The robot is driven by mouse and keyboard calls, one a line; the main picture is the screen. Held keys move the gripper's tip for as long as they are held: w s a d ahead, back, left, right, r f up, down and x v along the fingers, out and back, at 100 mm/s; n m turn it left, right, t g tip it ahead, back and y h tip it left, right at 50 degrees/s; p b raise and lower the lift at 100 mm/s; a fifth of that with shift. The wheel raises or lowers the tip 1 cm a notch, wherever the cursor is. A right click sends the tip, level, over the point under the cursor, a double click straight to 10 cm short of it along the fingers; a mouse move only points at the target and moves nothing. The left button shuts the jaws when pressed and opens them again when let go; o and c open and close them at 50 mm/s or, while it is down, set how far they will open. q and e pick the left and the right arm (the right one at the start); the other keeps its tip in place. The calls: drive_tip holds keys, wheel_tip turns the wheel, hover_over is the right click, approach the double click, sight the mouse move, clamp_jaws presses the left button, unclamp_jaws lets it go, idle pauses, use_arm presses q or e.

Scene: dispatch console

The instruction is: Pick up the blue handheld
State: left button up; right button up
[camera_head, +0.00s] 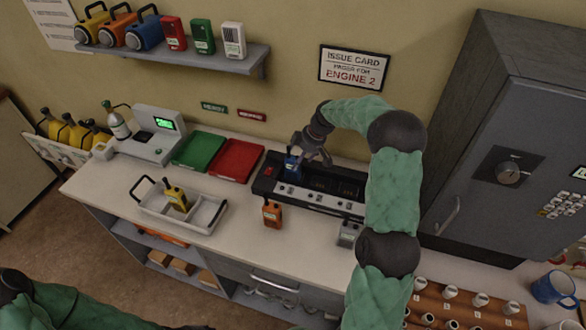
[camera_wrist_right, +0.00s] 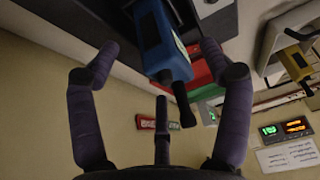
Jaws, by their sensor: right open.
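The blue handheld (camera_head: 291,163) stands in the left slot of a black charger bank (camera_head: 264,184) on the counter. My right gripper (camera_head: 308,150) is just above and beside it. In the right wrist view the blue handheld (camera_wrist_right: 162,45) shows between the spread fingers of my right gripper (camera_wrist_right: 157,52), its dark antenna pointing toward the palm. The fingers are open, with gaps visible on both sides of the handheld. My left arm shows at the lower left of the head view, but its gripper is out of sight.
An orange handheld (camera_head: 272,214) stands before the charger. A white divided tray (camera_head: 153,207) holds a yellow handheld (camera_head: 176,198). Green (camera_head: 199,149) and red (camera_head: 238,160) trays lie left of the charger. A grey cabinet (camera_head: 500,130) stands right. A shelf (camera_head: 200,57) hangs above.

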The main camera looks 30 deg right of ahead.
sight(294, 162)
drive_tip(key=shift+w+x, duration=0.15)
drive_tip(key=shift+x, duration=1)
drive_tip(key=shift+w+x, duration=0.2)
drive_tip(key=shift+x, duration=0.95)
drive_tip(key=shift+r, duration=0.15)
drive_tip(key=c, duration=1.5)
